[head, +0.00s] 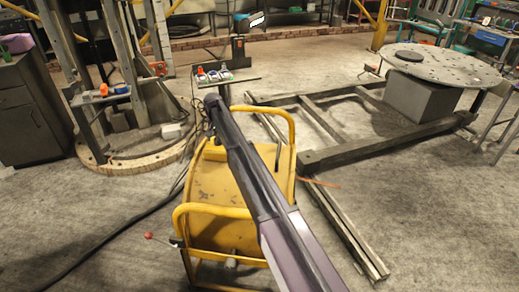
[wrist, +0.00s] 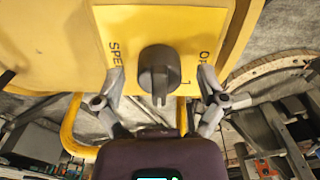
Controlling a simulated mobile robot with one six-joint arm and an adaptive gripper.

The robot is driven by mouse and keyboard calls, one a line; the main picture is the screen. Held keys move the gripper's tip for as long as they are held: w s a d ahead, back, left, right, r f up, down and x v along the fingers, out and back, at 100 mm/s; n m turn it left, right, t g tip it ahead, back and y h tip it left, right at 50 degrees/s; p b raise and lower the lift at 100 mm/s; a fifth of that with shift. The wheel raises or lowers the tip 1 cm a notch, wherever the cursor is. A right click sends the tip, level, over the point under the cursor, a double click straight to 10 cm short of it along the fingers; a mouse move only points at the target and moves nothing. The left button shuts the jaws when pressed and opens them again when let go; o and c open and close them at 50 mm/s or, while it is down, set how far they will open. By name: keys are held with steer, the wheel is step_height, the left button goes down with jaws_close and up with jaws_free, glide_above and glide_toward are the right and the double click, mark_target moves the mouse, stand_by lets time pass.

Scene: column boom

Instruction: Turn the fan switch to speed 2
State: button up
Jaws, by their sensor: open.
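The fan switch is a dark grey rotary knob (wrist: 158,70) on a yellow panel (wrist: 130,22) in the wrist view. Its raised grip bar runs nearly up and down in the picture. Sideways lettering beginning "SPE" is left of it; partly cut letters and a "1" are to its right. My gripper (wrist: 161,78) is open, one finger on each side of the knob, with visible gaps to it. Whether the fingertips touch the panel I cannot tell. In the head view the yellow fan unit (head: 218,185) stands below my arm; the knob is hidden there.
A small stand with coloured connectors (head: 218,74) is behind the fan unit. Wooden beams (head: 345,232) lie to the right, near a round perforated table (head: 440,66). A dark cable (head: 120,228) runs over the floor at left. A grey cabinet (head: 28,110) is far left.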

steer(key=n, duration=0.8)
steer(key=shift+n, duration=0.3)
steer(key=n, duration=0.5)
steer(key=shift+n, duration=0.3)
steer(key=n, duration=0.2)
steer(key=shift+n, duration=0.3)
steer(key=shift+r, duration=0.2)
step_height(320, 180, up, 14)
steer(key=p, duration=1.4)
steer(key=s+d+f+m+b, duration=0.3)
steer(key=s+d+m, duration=0.5)
steer(key=s+d, duration=1)
steer(key=s, duration=0.4)
steer(key=shift+s+d+f, duration=0.2)
steer(key=shift+d+f, duration=0.2)
